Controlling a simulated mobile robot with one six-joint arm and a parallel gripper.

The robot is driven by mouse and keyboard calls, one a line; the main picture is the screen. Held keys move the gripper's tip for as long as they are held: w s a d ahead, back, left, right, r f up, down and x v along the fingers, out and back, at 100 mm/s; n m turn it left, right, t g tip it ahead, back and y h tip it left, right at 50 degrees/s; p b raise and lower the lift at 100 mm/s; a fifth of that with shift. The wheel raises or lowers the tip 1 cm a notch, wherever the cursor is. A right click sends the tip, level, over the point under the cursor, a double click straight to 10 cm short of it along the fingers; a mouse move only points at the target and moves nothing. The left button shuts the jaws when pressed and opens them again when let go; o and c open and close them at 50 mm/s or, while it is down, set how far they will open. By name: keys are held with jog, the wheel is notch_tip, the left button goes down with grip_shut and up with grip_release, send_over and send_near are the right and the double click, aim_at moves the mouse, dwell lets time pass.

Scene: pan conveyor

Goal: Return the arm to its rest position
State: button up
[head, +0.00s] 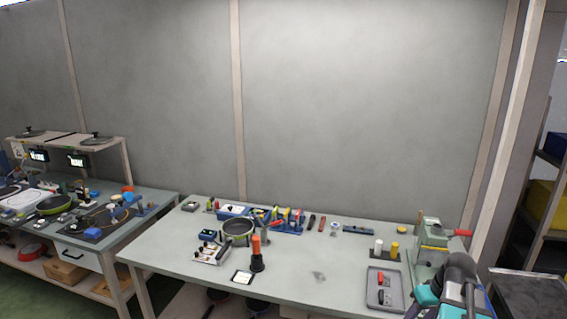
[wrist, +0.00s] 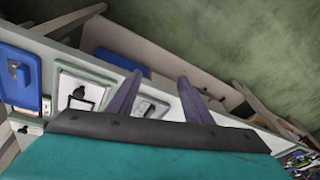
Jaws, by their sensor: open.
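My arm (head: 455,285) shows at the lower right of the head view, near the right end of the grey-green table (head: 325,290). Its fingertips cannot be made out there. In the wrist view my gripper (wrist: 158,84) has its two purple-grey fingers apart with nothing between them. Beyond the fingers are the side of a pale bench and a green floor.
A pan (head: 238,228) sits on the table near several small tools. A grey tray (head: 385,288) and a green machine with a red handle (head: 435,240) are close to my arm. A second bench (head: 150,205) stands at left, shelves (head: 545,200) at right.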

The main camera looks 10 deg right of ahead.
jog(key=s+a+f+n+g+y+b, duration=0.1)
jog(key=s+a+f+g+b, duration=0.2)
jog(key=a+f, duration=0.95)
jog(key=s+a+f+n+g+b, duration=0.15)
jog(key=s+a+f, duration=0.25)
jog(key=a+f, duration=0.85)
jog(key=s+a+f+m+g+h+b, duration=0.1)
jog(key=s+a+f+g, duration=0.1)
jog(key=s+f, duration=0.7)
jog(key=s+a+f+m+g+h+b, duration=0.1)
jog(key=s+a+f, duration=0.1)
jog(key=s+f, duration=0.8)
jog(key=shift+s+a+f+g, duration=0.15)
jog(key=shift+a+f+g, duration=0.2)
jog(key=shift+f, duration=0.25)
jog(key=shift+m, duration=0.25)
